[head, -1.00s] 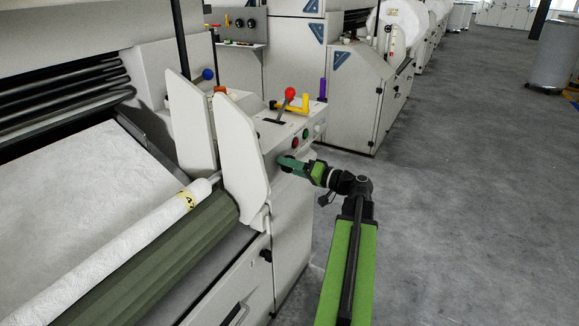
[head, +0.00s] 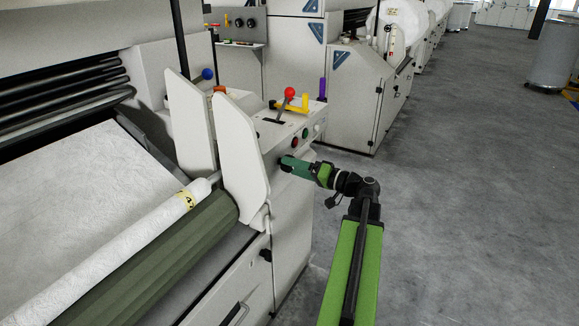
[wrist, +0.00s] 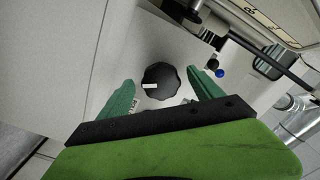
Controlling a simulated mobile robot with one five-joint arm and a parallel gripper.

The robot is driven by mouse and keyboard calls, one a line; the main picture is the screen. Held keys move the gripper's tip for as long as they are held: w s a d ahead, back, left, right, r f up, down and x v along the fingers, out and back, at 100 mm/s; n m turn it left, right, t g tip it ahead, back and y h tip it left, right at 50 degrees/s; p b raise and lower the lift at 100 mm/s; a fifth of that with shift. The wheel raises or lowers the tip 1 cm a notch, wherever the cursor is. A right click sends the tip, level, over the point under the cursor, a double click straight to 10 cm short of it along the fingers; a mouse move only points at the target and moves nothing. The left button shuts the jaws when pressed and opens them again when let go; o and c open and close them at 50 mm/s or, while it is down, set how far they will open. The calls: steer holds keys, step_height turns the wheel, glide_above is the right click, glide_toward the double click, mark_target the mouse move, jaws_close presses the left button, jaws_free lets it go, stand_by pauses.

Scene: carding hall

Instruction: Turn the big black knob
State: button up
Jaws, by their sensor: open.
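The big black knob (wrist: 161,80) shows in the wrist view on the pale machine panel. It has a scalloped edge and a white mark pointing left in the picture. My gripper (wrist: 160,78) is open, with one green finger to the left of the knob and one to the right. Gaps show between the fingers and the knob, so it is not gripped. In the head view my gripper (head: 286,162) is at the machine's end panel, below the red and green buttons, and the knob is mostly hidden by it.
Above the panel are a red-ball lever (head: 289,93), a yellow handle (head: 292,106) and a purple upright part (head: 322,88). A red button (head: 295,141) and a green button (head: 305,133) are close above my gripper. Open grey floor (head: 450,200) lies to the right.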

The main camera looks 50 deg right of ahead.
steer(key=v, duration=1.5)
steer(key=shift+s, duration=0.2)
